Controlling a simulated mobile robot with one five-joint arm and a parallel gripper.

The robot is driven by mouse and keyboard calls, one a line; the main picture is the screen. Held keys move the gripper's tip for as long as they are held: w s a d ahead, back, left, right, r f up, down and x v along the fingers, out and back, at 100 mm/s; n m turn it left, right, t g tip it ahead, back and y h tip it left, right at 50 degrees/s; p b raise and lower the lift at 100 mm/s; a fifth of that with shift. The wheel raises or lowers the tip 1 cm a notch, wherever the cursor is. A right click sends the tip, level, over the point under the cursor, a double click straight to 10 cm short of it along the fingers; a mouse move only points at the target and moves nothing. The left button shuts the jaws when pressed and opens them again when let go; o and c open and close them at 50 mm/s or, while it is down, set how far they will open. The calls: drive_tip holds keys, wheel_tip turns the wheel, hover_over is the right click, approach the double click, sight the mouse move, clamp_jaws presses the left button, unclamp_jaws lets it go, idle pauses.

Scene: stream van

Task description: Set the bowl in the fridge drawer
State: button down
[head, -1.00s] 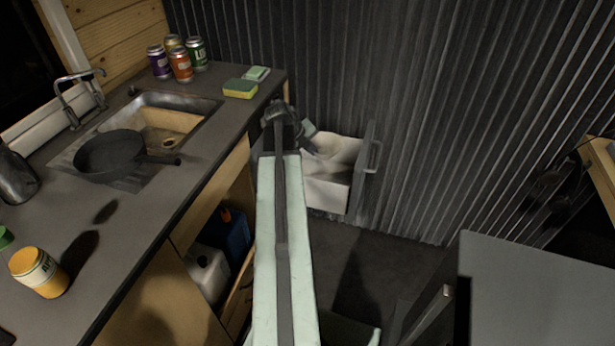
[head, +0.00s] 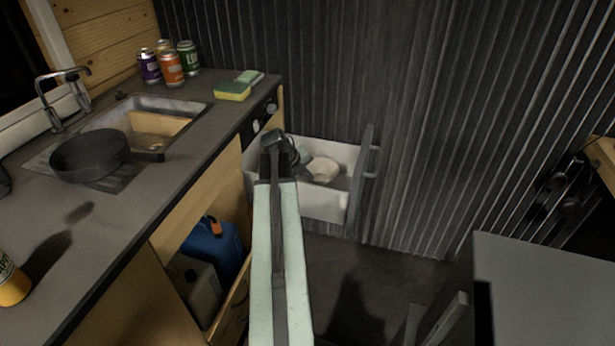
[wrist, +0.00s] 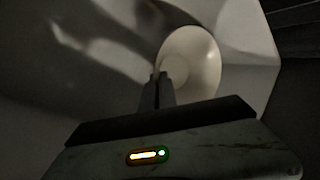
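The fridge drawer (head: 325,205) is pulled open below the far end of the counter, its white inside showing. The bowl (head: 322,169), cream and round, is inside the drawer's walls in the head view. It also shows in the wrist view (wrist: 198,58), tilted toward the camera. My gripper (head: 305,160) reaches into the drawer from the left of the bowl. In the wrist view its fingers (wrist: 158,78) are close together at the bowl's near left rim and look shut on it. Whether the bowl touches the drawer floor is hard to tell.
The counter with a sink (head: 150,118), a black pan (head: 90,155), several cans (head: 172,69) and a sponge (head: 232,92) lies on the left. A corrugated wall stands behind the drawer. A grey surface (head: 545,290) is at the lower right, with dark floor between.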

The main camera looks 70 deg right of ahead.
drive_tip(key=shift+f+b, duration=0.4)
drive_tip(key=shift+f, duration=0.1)
drive_tip(key=c, duration=1.7)
unclamp_jaws()
drive_tip(key=shift+r+p, duration=0.2)
drive_tip(key=shift+p, duration=0.1)
drive_tip(key=p+v, duration=1.1)
drive_tip(key=v, duration=0.1)
drive_tip(key=shift+r, duration=0.45)
